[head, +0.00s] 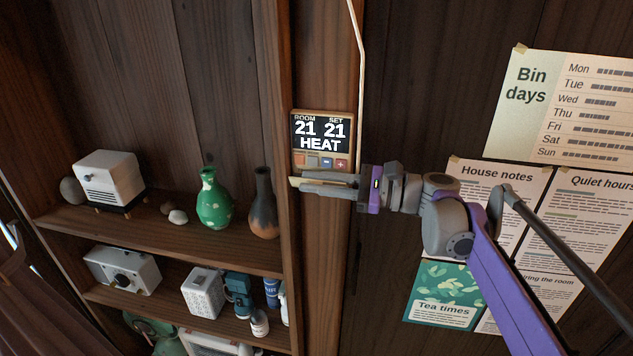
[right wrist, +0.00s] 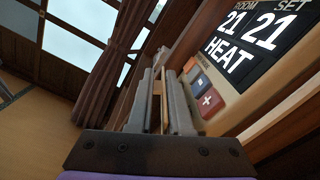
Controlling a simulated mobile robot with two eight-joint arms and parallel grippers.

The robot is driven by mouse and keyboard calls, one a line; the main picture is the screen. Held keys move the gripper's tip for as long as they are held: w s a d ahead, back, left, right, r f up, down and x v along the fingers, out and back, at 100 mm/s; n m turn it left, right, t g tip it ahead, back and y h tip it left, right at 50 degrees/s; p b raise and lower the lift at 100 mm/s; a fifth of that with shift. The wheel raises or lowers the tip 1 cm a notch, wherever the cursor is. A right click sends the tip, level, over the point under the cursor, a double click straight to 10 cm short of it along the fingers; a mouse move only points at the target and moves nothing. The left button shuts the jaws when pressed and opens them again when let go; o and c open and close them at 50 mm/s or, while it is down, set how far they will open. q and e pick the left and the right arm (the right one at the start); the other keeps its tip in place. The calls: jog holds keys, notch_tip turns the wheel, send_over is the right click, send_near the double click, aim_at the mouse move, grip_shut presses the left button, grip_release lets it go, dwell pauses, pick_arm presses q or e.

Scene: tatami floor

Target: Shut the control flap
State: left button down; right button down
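The wall control unit (head: 321,138) is a tan box on a wooden post. Its dark screen reads ROOM 21, SET 21, HEAT, and it also shows in the right wrist view (right wrist: 262,45). Small buttons (right wrist: 207,99) are exposed below the screen. A thin cream strip, which looks like the open control flap (head: 296,182), sticks out at the unit's bottom by my fingertips. My right gripper (head: 310,182) is level just below the unit, its fingers close together. In the right wrist view a tan strip (right wrist: 157,88) shows between them; whether they clamp it is unclear. My left gripper is out of view.
A wooden shelf (head: 160,238) at left holds a white box (head: 110,178), a green vase (head: 214,200) and a dark vase (head: 264,205). Paper notices (head: 495,190) cover the wall behind my right arm. A pale cable (head: 361,75) runs down the post.

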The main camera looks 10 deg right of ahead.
jog(key=shift+w+r+m, duration=0.1)
jog(key=shift+w+m, duration=0.1)
jog(key=shift+m, duration=0.6)
jog(key=c, duration=1.2)
grip_release()
jog(key=shift+d, duration=0.1)
jog(key=b+v, duration=0.1)
jog(key=v, duration=0.9)
jog(key=shift+s+d, duration=0.1)
jog(key=shift+d, duration=0.25)
